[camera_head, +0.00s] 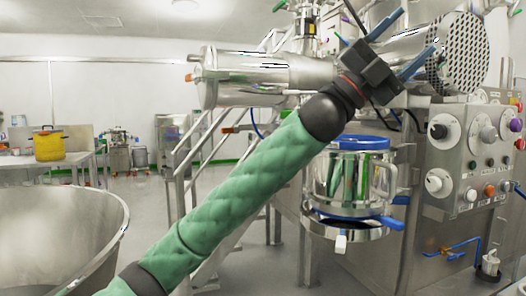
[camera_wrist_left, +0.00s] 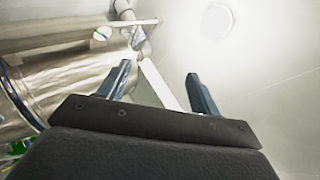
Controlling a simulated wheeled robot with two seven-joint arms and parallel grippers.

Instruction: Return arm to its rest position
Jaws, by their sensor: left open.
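My left arm (camera_head: 235,195), in a green quilted sleeve, reaches up from the lower left of the head view to the machine at the right. My left gripper (camera_head: 402,43) is raised high, with its two blue fingers spread apart and nothing between them. In the left wrist view the open gripper (camera_wrist_left: 160,85) points up toward the pale ceiling, with steel pipework to its left. My right gripper is in neither view.
A control panel (camera_head: 475,160) with knobs stands at the right. A horizontal steel cylinder (camera_head: 250,78) is behind the arm. A large steel bowl (camera_head: 60,235) fills the lower left. A yellow pot (camera_head: 48,146) stands on a far table.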

